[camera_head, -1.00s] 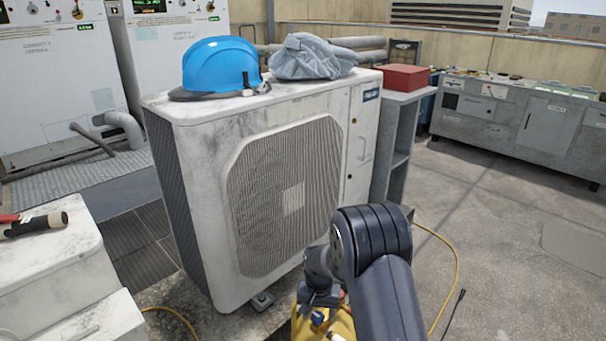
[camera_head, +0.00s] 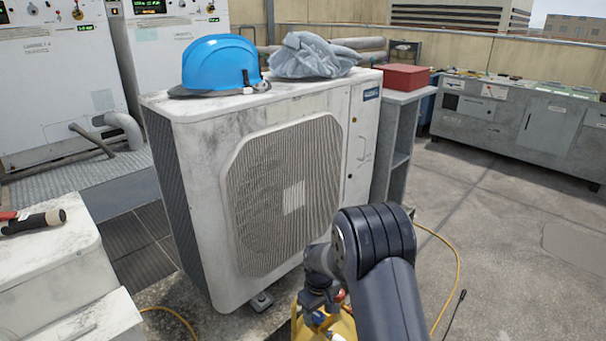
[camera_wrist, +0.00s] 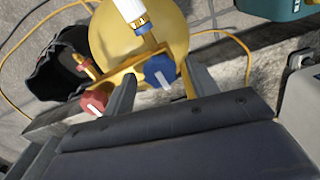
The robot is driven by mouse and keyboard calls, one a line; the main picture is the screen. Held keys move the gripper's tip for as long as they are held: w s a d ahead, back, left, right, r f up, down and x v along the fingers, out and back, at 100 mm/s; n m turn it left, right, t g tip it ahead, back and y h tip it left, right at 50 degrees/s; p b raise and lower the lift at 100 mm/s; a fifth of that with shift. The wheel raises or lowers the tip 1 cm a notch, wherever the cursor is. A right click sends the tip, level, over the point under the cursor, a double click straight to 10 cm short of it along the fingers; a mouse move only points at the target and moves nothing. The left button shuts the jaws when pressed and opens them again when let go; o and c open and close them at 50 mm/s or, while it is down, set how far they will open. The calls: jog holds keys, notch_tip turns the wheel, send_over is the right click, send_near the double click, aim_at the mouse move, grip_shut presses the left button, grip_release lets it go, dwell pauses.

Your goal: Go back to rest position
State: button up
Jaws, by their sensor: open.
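My arm (camera_head: 375,250) reaches down at the lower middle of the head view, with the wrist bent toward a yellow cylinder (camera_head: 338,325). In the wrist view, the two fingers of my gripper (camera_wrist: 160,88) stand apart with nothing gripped. Beyond them is the yellow cylinder (camera_wrist: 165,25), with a blue knob (camera_wrist: 159,71) and a red knob (camera_wrist: 94,102) on its valve. The blue knob appears between the fingers in the picture; I cannot tell the gap in depth. The arm hides much of the cylinder in the head view.
A large white condenser unit (camera_head: 200,200) stands close to my arm, with a blue hard hat (camera_head: 218,65) and grey cloth (camera_head: 312,55) on top. A red box (camera_head: 405,78) sits on a grey shelf behind. A yellow hose (camera_head: 455,265) lies on the floor. Open floor is at right.

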jog(key=n+b, duration=0.1)
jog(key=n, duration=0.4)
jog(key=shift+n, duration=0.3)
jog(key=shift+s+b, duration=0.15)
jog(key=shift+b, duration=0.15)
